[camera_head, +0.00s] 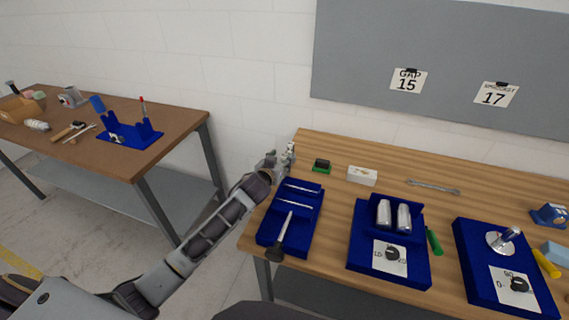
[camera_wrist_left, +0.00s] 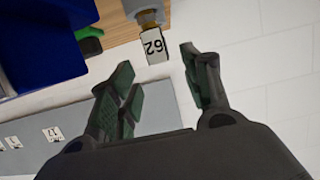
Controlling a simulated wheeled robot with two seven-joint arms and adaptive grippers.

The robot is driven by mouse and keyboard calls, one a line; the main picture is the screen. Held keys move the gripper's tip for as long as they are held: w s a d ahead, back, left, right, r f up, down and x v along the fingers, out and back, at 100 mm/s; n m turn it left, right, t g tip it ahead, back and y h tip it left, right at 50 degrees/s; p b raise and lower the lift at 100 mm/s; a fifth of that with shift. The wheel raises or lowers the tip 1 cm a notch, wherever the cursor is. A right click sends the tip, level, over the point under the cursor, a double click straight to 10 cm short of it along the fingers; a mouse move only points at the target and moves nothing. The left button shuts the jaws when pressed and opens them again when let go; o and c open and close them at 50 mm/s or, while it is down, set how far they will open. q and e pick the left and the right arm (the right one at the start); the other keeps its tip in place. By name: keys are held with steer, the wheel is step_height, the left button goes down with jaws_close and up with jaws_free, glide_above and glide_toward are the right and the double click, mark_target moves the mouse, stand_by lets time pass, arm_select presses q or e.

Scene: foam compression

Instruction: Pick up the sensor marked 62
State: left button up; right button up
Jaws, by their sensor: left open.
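The sensor marked 62 (camera_wrist_left: 155,46) shows in the left wrist view as a small pale block with a black "62", joined to a grey body with a brass-coloured part. In the head view, a small grey and white piece (camera_head: 289,152) at the table's far left corner appears to be this sensor. My left gripper (camera_wrist_left: 159,68) is open, its two dark green-padded fingers on either side just short of the label, and nothing is held. In the head view my left gripper (camera_head: 270,161) is beside that corner. My right gripper is not in view.
On the wooden table (camera_head: 330,145) are a blue tool tray (camera_head: 268,222), a tray with two metal cylinders (camera_head: 394,216), another blue tray (camera_head: 480,275), a green block (camera_head: 321,165), a white box (camera_head: 362,176) and a wrench (camera_head: 432,187). A brown bench (camera_head: 160,135) stands at left.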

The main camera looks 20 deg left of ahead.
mark_target(283, 157)
arm_select(q)
steer(key=shift+w, duration=0.2)
stand_by(0.3)
steer(key=shift+f+p+x, duration=0.15)
steer(key=shift+p+x, duration=0.1)
steer(key=shift+x, duration=0.95)
steer(key=shift+f+p+x, duration=0.15)
steer(key=shift+p+x, duration=0.1)
steer(key=shift+x, duration=1)
steer(key=shift+s, duration=0.1)
steer(key=shift+c, duration=0.5)
jaws_close()
